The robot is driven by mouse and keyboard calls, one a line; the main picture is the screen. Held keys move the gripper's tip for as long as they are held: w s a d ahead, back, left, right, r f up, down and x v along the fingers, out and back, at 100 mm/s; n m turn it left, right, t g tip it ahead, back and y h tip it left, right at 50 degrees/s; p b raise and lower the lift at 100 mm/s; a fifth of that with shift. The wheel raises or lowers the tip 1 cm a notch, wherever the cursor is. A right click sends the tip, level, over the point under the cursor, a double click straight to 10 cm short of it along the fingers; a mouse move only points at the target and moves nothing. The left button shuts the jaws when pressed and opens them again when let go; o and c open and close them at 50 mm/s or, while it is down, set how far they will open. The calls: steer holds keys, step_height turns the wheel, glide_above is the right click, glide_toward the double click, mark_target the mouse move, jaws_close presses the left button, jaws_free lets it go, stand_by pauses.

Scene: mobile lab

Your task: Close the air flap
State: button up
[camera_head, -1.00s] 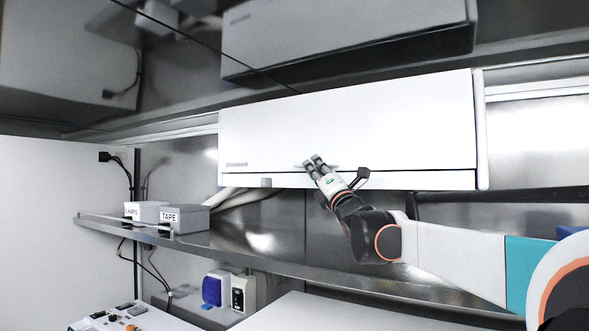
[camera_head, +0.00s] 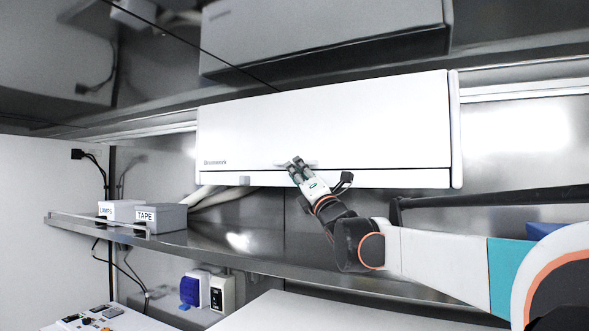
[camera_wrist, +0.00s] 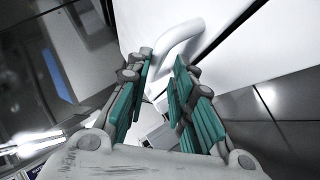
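The white wall air unit (camera_head: 380,125) hangs above the shelf; its long front panel has a narrow white strip (camera_head: 400,179) below it, with a dark seam between. Which part is the air flap, and how far it stands open, I cannot tell for sure. A white handle (camera_wrist: 183,42) sticks out from the white panel in the wrist view. My gripper (camera_head: 296,164) is at the panel's lower edge, by the handle. In the wrist view my gripper (camera_wrist: 164,60) has its teal-padded fingers apart, with the handle just beyond and partly between the tips. Contact is unclear.
A metal shelf (camera_head: 270,251) runs below the unit, carrying grey boxes marked LAMPS (camera_head: 122,209) and TAPE (camera_head: 163,217) at the left. Pale pipes (camera_head: 220,197) run behind them. A dark bar (camera_head: 500,199) crosses at the right.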

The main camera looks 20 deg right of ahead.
steer(key=v, duration=1)
steer(key=shift+a, duration=0.1)
